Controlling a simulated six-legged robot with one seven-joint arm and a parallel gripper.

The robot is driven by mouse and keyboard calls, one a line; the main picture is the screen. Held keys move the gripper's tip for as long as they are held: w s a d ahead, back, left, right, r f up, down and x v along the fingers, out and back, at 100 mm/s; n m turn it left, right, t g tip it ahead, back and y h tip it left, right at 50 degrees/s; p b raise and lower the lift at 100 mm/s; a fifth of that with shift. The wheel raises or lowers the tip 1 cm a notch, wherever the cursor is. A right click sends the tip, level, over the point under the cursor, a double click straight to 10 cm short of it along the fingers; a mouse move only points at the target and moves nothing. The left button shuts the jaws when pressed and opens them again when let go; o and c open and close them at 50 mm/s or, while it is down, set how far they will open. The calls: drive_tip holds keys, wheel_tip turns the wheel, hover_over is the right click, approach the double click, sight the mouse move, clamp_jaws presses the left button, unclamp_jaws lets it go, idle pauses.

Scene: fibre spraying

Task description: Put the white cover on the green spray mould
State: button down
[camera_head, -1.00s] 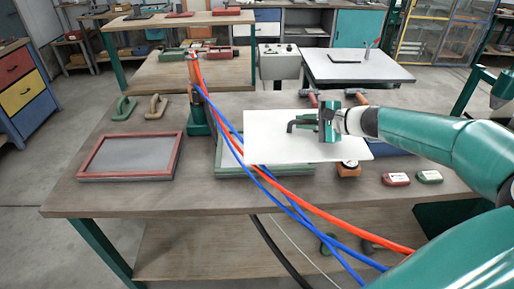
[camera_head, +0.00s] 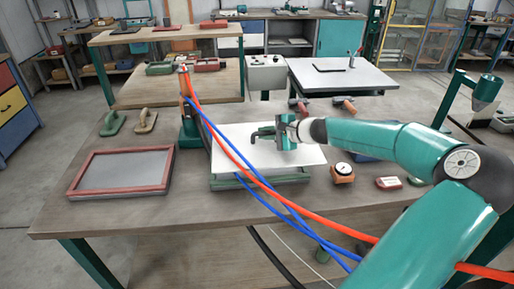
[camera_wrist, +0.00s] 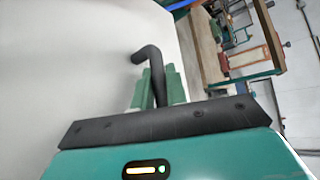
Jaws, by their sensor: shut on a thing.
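The white cover (camera_head: 233,150) is a flat white panel with a dark bent handle (camera_head: 262,134) on top. My gripper (camera_head: 285,133) is shut on that handle. In the wrist view the green fingers (camera_wrist: 155,88) close around the dark handle (camera_wrist: 149,57), and the white cover (camera_wrist: 75,60) fills the left side. The green spray mould (camera_head: 262,181) lies under the cover; only its front rim shows. The cover lies over the mould, roughly level. I cannot tell whether it rests fully on the rim.
Red and blue hoses (camera_head: 262,180) run from a teal post (camera_head: 190,122) across the cover's left part. A red-framed tray (camera_head: 122,171) stands to the left. An orange gauge block (camera_head: 342,173) and a red box (camera_head: 388,183) stand to the right on the wooden table (camera_head: 170,214).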

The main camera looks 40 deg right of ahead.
sight(263, 140)
drive_tip(key=w+f, duration=0.1)
drive_tip(key=f, duration=0.1)
drive_tip(key=w+f, duration=0.2)
drive_tip(key=shift+w+a+f, duration=0.15)
drive_tip(key=shift+w+f, duration=0.25)
drive_tip(key=shift+f, duration=1.45)
drive_tip(key=shift+f, duration=0.15)
drive_tip(key=c, duration=1.4)
unclamp_jaws()
drive_tip(key=shift+s, duration=0.35)
drive_tip(key=v, duration=1.1)
drive_tip(key=shift+s+r, duration=0.2)
drive_tip(key=shift+r, duration=0.1)
